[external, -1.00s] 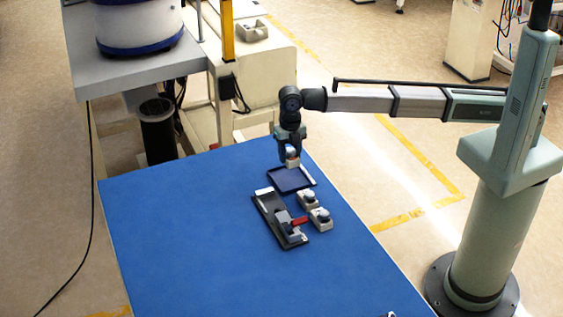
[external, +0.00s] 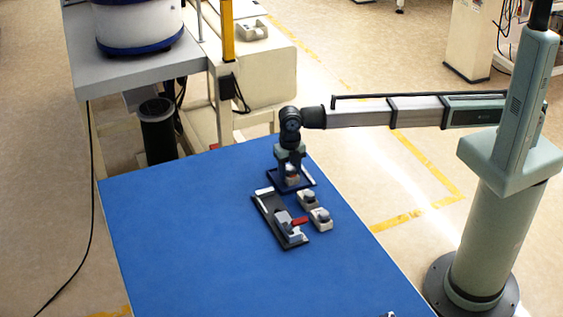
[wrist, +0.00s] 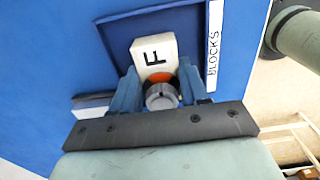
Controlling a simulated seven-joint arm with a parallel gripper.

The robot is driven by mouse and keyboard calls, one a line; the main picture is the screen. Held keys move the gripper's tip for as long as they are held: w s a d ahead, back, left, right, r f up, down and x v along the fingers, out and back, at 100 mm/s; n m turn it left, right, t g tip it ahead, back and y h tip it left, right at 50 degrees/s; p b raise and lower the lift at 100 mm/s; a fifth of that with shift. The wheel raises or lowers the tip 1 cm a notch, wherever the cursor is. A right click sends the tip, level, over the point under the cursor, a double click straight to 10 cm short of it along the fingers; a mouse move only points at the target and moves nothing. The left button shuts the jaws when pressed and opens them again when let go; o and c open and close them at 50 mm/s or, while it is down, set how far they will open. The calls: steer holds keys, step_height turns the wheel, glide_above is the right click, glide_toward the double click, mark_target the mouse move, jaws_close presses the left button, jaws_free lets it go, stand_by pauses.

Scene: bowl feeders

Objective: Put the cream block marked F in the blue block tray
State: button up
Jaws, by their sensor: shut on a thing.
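The cream block marked F (wrist: 154,52) is between the fingers of my gripper (wrist: 160,92), which is shut on it. The block has an orange part and a grey round knob on it. The dark blue block tray (wrist: 120,32) lies below, with a white strip labelled BLOCKS on one side. In the external view my gripper (external: 291,176) is low over the tray (external: 275,181), and the block shows small between the fingers. I cannot tell whether the block touches the tray floor.
A dark fixture (external: 268,209) with a grey part and a red piece (external: 299,221) lies nearer the camera than the tray. Two cream blocks with dark knobs (external: 308,199) (external: 320,218) stand beside it. The blue table is clear to the left.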

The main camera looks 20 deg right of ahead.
steer(key=o, duration=1.2)
steer(key=shift+r, duration=0.1)
step_height(320, 180, up, 12)
